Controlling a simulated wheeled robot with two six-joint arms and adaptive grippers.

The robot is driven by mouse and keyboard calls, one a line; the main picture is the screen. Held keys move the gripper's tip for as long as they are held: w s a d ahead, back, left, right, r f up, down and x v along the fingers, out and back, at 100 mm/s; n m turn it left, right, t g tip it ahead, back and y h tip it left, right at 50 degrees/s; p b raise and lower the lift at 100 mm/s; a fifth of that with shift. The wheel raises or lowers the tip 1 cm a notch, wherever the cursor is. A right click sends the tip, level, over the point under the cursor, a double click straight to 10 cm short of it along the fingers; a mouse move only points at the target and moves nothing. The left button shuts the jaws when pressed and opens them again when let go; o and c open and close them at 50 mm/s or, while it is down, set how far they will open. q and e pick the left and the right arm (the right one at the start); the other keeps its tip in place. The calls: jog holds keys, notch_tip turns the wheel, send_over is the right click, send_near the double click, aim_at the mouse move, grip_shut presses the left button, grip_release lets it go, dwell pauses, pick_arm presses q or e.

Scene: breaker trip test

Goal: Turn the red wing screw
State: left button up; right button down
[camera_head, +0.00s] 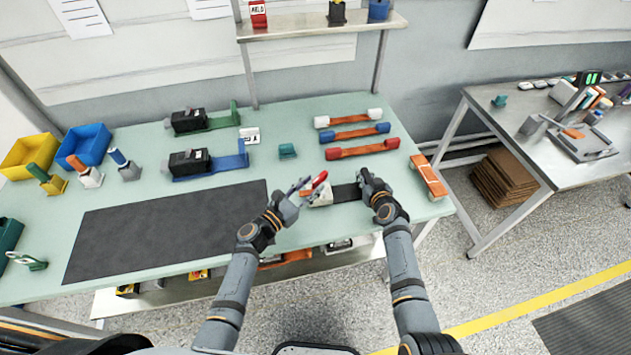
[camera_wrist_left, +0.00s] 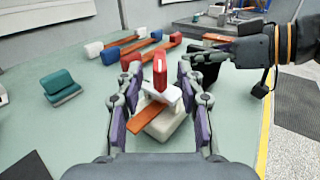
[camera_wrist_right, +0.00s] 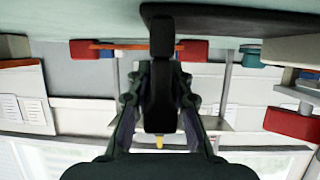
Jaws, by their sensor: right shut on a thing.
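The red wing screw (camera_wrist_left: 160,74) stands upright on a white block (camera_wrist_left: 168,122) with an orange-brown strip (camera_wrist_left: 150,117) in it. In the head view the screw (camera_head: 320,179) is tilted beside my left gripper (camera_head: 303,187). My left gripper (camera_wrist_left: 157,78) is open, its fingers on either side of the screw with visible gaps. My right gripper (camera_wrist_right: 160,90) is shut on a black upright post (camera_wrist_right: 161,60), which meets a dark base (camera_wrist_right: 215,17). In the head view my right gripper (camera_head: 366,182) is just right of the white block.
Links with white (camera_head: 348,118), blue (camera_head: 355,134) and red (camera_head: 362,149) ends lie behind the grippers. A teal block (camera_head: 287,151) stands to the left. An orange piece (camera_head: 428,177) lies near the right edge. The dark mat (camera_head: 165,230) is clear.

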aim_at(320, 180)
pick_arm(q)
jog(key=shift+x, duration=1.35)
jog(key=shift+c, duration=0.2)
grip_shut()
jog(key=shift+d+n+t+y, duration=0.1)
jog(key=shift+n+t+y, duration=0.55)
jog(key=shift+y, duration=0.25)
jog(key=shift+o, duration=0.2)
grip_release()
jog(key=shift+s, duration=0.15)
